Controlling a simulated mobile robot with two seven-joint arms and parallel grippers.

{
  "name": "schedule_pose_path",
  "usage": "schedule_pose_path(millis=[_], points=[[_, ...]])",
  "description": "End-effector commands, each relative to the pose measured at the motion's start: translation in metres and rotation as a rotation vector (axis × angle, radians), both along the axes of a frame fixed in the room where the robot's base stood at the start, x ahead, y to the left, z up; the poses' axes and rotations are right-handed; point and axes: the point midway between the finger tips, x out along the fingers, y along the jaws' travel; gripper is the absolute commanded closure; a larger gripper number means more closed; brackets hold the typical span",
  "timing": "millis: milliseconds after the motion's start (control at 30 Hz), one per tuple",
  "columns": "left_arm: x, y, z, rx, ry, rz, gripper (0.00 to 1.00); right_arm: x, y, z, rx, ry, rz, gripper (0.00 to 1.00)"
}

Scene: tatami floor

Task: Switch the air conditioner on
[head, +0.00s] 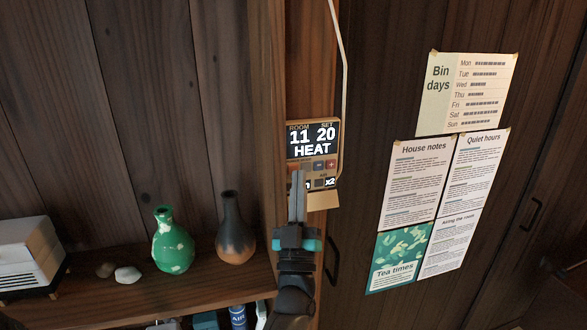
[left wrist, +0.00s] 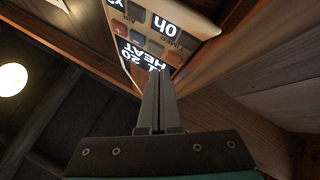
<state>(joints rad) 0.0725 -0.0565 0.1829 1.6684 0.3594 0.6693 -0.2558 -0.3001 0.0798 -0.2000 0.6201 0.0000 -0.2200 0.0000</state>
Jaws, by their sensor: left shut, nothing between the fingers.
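The air conditioner's wall controller (head: 313,147) is mounted on a wooden post in the head view. Its dark display is lit and reads ROOM 11, SET 20 and HEAT. Small buttons sit below the display, including a red one with a plus at the right. My left gripper (head: 298,178) is shut and empty, pointing up in front of the controller's lower part and hiding some buttons. In the left wrist view the shut fingers (left wrist: 158,88) lie in front of the controller (left wrist: 158,32), which appears upside down. I cannot tell whether the fingertips touch it. My right gripper is not in view.
A shelf (head: 140,302) at the left holds a green vase (head: 173,245), a dark vase (head: 235,232), pebbles and a white box (head: 27,258). Paper notices (head: 430,180) hang on the dark wall at the right. A cable (head: 344,75) runs down beside the controller.

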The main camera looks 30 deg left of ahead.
Motion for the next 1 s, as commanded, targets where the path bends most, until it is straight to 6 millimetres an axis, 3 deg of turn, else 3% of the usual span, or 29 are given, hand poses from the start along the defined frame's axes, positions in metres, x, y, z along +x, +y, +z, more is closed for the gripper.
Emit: schedule_pose_path(millis=[167,600,1000], points=[[-0.002,-0.003,0.0,-0.001,0.002,0.0,1.0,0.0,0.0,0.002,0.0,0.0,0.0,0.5],[-0.029,-0.035,0.001,-0.001,0.001,-0.001,1.0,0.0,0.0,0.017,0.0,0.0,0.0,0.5],[-0.032,-0.038,0.0,0.0,0.0,0.0,1.0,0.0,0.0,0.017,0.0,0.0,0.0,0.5]])
